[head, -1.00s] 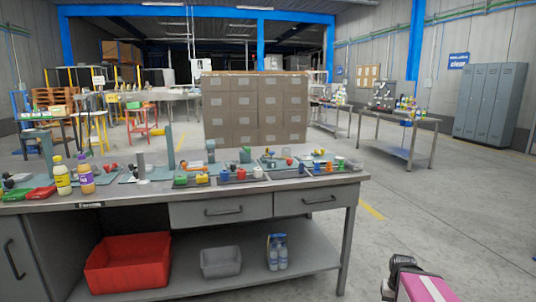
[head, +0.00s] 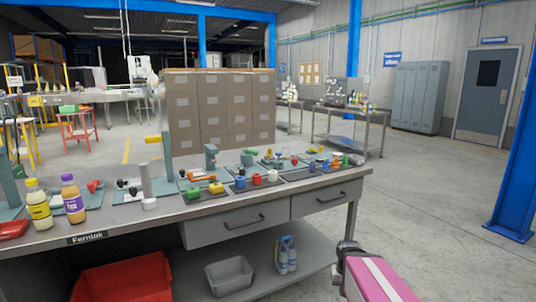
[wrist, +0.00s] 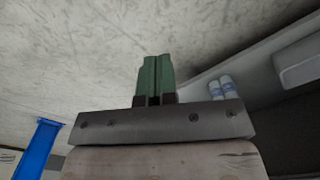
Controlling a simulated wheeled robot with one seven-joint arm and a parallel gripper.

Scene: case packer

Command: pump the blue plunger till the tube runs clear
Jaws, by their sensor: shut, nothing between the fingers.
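A grey workbench (head: 125,222) carries several small fixtures. Small blue pieces show on it: one blue knob (head: 240,182) beside red and white ones on a dark tray, and another blue piece (head: 311,166) farther right. I cannot tell which, if either, is the plunger. No clear tube can be made out at this distance. My gripper (wrist: 154,60) shows in the wrist view with its green fingers together and nothing between them. It is away from the fixtures, with floor behind it. In the head view my pink arm is low at the right, beyond the bench's right end.
Two bottles (head: 73,198) stand at the bench's left. A red bin (head: 125,279), a grey bin (head: 229,275) and bottled water (head: 287,255) sit on the lower shelf. Stacked cartons (head: 220,110) stand behind. A blue post (head: 520,150) is at right; the floor between is open.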

